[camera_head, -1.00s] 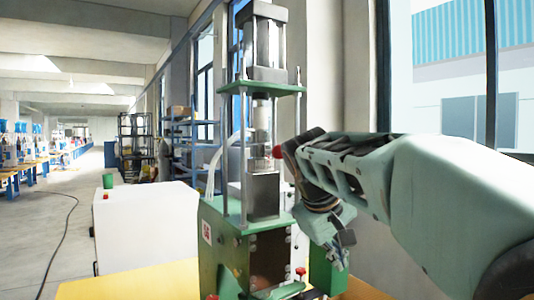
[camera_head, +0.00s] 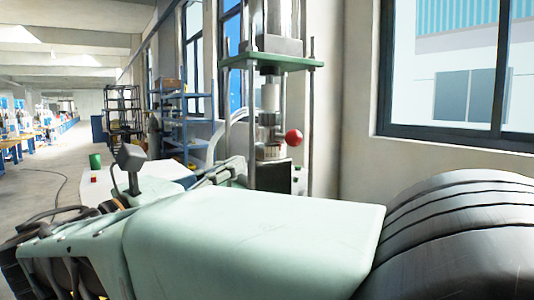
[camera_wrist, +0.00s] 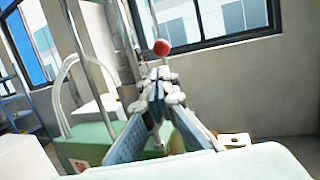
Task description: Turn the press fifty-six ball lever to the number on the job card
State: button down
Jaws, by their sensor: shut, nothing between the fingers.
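The press (camera_head: 268,95) stands mid-view in the head view, its lower body hidden by my arm. Its lever's red ball (camera_head: 294,137) sticks out to the right of the metal column. The ball also shows in the wrist view (camera_wrist: 161,47), just above and beyond my fingertips. My gripper (camera_wrist: 160,78) is shut and empty, pointing toward the press and ball. It appears apart from the ball, though the depth gap is hard to judge. No readable job card or lever number shows now.
Blue shelving (camera_head: 183,118) is behind. A window (camera_head: 450,80) and wall lie close on the right. A pale flat item (camera_wrist: 235,140) lies low right in the wrist view.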

aim_at(288, 140)
jog(key=p+x, duration=0.1)
jog(key=x, duration=1.2)
jog(key=shift+w+d, duration=0.1)
jog(key=shift+d, duration=0.1)
